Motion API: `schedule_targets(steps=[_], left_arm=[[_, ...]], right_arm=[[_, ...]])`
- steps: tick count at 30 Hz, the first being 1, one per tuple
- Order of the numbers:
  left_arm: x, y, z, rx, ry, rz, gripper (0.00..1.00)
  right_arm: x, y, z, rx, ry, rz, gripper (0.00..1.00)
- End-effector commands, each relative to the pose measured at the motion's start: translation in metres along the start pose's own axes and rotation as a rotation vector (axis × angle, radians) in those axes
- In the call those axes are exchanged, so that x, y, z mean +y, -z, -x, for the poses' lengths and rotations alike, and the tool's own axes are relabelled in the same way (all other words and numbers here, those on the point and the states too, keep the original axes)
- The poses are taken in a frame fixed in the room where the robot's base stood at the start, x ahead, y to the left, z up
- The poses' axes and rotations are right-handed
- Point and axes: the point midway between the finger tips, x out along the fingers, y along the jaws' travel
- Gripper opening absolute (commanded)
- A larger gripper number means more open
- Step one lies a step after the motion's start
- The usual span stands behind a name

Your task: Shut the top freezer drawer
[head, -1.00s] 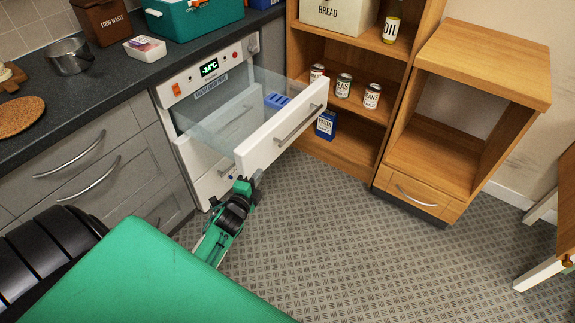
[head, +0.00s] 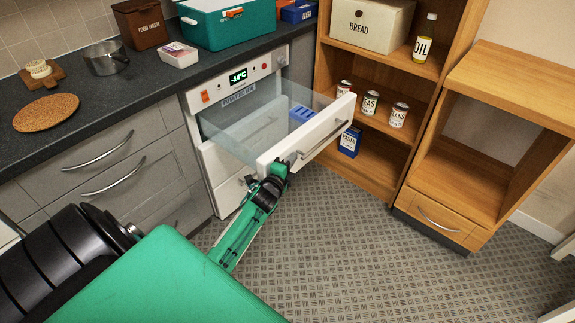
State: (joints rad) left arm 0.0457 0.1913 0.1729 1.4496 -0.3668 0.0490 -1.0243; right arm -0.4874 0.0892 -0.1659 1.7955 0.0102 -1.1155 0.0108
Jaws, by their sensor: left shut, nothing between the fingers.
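The top freezer drawer (head: 322,134) is pulled out of the white freezer under the counter. It has a white front with a grey bar handle and clear sides, and a blue ice tray (head: 301,113) lies inside. The freezer's panel (head: 238,78) shows -14°C. My left gripper (head: 283,166) is shut and empty at the lower left part of the drawer front, close to the handle's left end. I cannot tell if it touches the front. A lower white drawer (head: 222,165) sits shut beneath. My right gripper is not in view.
An open wooden shelf unit (head: 373,165) with cans and a blue pasta box (head: 349,141) stands right of the drawer. Grey cabinet drawers (head: 95,165) are at left. The patterned floor (head: 345,240) in front is clear.

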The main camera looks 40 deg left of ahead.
Motion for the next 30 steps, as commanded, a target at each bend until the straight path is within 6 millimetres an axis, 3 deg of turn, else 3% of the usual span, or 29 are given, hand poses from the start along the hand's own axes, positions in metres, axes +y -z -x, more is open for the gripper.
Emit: schedule_targets(steps=[17, 23, 30], left_arm=[[0.0, -0.006, -0.004, 0.0, 0.0, -0.002, 0.0], [0.0, -0.034, -0.011, -0.002, 0.0, -0.006, 0.0], [0.001, -0.093, -0.025, -0.004, 0.0, -0.008, 0.0]], right_arm=[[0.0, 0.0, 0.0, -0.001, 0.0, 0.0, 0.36], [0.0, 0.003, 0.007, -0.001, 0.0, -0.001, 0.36], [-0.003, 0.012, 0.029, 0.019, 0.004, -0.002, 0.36]])
